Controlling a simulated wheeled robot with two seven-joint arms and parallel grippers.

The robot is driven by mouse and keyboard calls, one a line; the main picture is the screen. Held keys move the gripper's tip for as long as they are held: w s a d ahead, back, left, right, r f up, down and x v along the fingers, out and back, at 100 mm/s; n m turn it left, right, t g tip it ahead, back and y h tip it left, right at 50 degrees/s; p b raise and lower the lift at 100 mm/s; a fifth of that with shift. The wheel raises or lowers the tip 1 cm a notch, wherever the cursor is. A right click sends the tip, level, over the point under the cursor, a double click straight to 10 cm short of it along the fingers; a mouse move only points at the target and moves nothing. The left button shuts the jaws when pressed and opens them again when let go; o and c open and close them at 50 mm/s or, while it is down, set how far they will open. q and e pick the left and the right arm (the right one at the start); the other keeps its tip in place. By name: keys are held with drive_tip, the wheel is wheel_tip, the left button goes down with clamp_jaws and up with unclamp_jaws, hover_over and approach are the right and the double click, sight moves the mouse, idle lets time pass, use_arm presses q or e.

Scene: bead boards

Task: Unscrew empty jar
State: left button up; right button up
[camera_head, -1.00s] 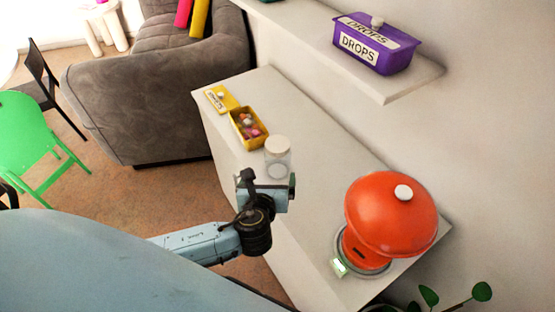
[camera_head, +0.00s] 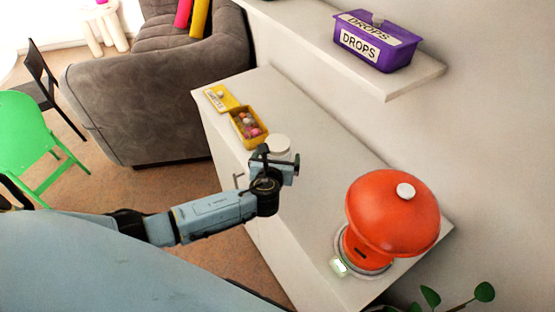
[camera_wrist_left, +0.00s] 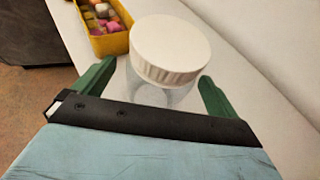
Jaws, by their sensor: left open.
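The jar (camera_wrist_left: 165,93) is clear glass with a ridged white lid (camera_wrist_left: 170,48), and looks empty in the left wrist view. It stands on the white counter; in the head view its lid (camera_head: 278,143) shows just behind my left gripper (camera_head: 279,160), which hides most of the glass. My left gripper is open. In the left wrist view its green fingers (camera_wrist_left: 155,90) are spread to either side of the jar, below the lid. I cannot tell whether they touch the glass. My right gripper is not in view.
A yellow box of sweets (camera_head: 247,128) with its lid (camera_head: 219,98) off beside it stands beyond the jar. An orange domed appliance (camera_head: 392,215) stands at the counter's near right. A purple DROPS box (camera_head: 375,42) sits on the wall shelf. The counter (camera_head: 320,170) between is clear.

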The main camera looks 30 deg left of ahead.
sight(278, 142)
use_arm(q)
drive_tip(key=shift+x, duration=1.15)
drive_tip(key=shift+c, duration=0.5)
drive_tip(key=c, duration=1.1)
wheel_tip(278, 142, up, 10)
drive_tip(key=shift+r+p, duration=0.1)
drive_tip(key=shift+p, duration=0.95)
drive_tip(key=shift+c, duration=0.2)
drive_tip(key=o, duration=0.6)
drive_tip(key=c, duration=0.8)
